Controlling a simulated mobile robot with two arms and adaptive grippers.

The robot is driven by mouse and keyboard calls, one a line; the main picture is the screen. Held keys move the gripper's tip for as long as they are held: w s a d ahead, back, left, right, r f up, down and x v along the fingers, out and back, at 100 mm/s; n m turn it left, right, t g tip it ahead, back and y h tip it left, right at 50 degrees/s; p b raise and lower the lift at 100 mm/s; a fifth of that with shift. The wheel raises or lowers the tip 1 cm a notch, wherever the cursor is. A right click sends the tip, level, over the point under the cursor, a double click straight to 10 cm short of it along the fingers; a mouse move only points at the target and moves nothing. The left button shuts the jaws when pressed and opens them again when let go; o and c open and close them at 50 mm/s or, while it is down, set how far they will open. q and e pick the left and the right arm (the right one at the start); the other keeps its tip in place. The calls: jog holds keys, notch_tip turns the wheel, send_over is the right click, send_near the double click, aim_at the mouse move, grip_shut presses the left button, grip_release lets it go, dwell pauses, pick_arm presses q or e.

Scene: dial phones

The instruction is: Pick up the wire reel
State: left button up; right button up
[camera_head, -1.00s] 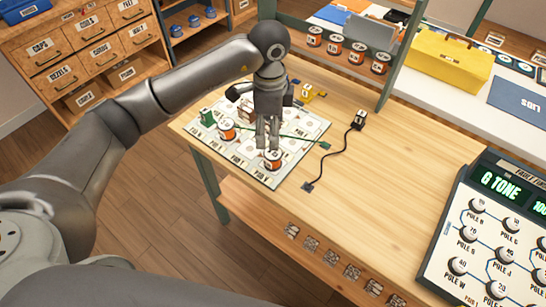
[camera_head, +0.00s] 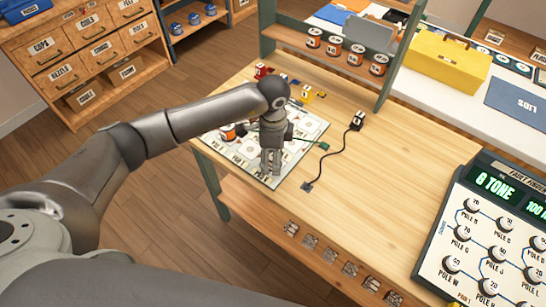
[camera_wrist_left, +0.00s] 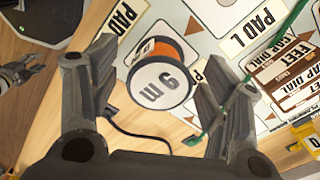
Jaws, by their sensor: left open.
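My left gripper (camera_head: 271,172) is open and points down over the printed board (camera_head: 309,131) on the workbench. In the left wrist view, a wire reel (camera_wrist_left: 159,84) with a white top marked "9 m" and an orange side shows between the two spread fingers of the left gripper (camera_wrist_left: 155,100). Gaps show between the reel and both fingers. In the head view the gripper hides this reel.
A green lead (camera_head: 324,147) lies across the board. A black cable (camera_head: 340,154) runs to a small box (camera_head: 357,121) on its right. Several reels (camera_head: 333,46) stand on the back shelf. A large dial panel (camera_head: 495,240) is at right.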

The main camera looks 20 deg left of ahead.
pick_arm(q)
jog(key=c, duration=1.2)
jog(key=shift+r, duration=0.1)
jog(key=shift+r+b, duration=0.4)
jog(key=shift+r, duration=0.15)
jog(key=s+d+r+p, duration=0.1)
jog(key=s+r, duration=0.3)
jog(key=s+d+r+p, duration=0.2)
jog(key=s+r, duration=0.2)
jog(key=s+d+r+p, duration=0.2)
jog(key=s+r, duration=0.1)
jog(key=s, duration=0.2)
jog(key=shift+d+r, duration=0.2)
jog(key=shift+r, duration=0.2)
